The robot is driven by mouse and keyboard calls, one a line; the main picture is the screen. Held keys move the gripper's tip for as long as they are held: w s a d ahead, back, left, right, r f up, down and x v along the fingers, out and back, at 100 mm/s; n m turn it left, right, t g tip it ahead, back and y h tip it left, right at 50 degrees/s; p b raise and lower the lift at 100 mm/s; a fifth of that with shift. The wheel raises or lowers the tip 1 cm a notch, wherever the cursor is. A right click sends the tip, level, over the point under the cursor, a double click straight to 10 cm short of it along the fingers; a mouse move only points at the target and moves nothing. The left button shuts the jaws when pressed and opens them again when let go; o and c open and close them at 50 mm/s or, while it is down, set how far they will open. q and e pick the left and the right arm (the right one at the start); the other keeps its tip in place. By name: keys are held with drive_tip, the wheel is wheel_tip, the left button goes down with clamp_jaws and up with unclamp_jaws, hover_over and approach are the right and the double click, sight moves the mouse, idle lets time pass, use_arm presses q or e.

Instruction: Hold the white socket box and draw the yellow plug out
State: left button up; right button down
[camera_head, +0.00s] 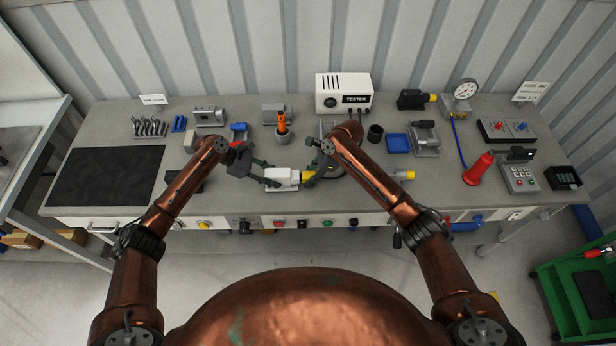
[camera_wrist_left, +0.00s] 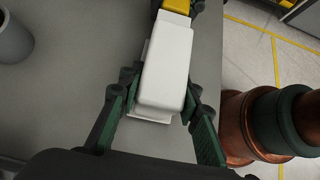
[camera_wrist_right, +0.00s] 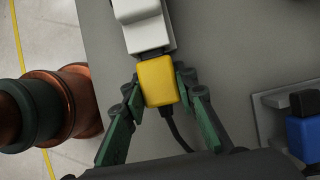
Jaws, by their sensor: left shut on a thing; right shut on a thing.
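The white socket box (camera_head: 281,177) lies near the front edge of the workbench. It also shows in the left wrist view (camera_wrist_left: 166,70) and the right wrist view (camera_wrist_right: 146,30). My left gripper (camera_head: 264,177) is shut on its sides. The yellow plug (camera_head: 307,176) is at the box's right end, in line with it. My right gripper (camera_wrist_right: 158,92) is shut on the plug's sides; a black cable trails from the plug. In the right wrist view a narrow dark strip shows between plug and box. I cannot tell how deep the plug sits.
A white tester (camera_head: 343,94) stands behind. A dark mat (camera_head: 105,176) lies at left. Buttons line the bench's front panel just below the box.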

drive_tip(key=shift+d, duration=0.4)
drive_tip(key=shift+d, duration=0.9)
drive_tip(key=shift+d, duration=0.3)
wheel_tip(320, 180, up, 6)
idle(0.9)
use_arm(q)
drive_tip(key=o, duration=1.3)
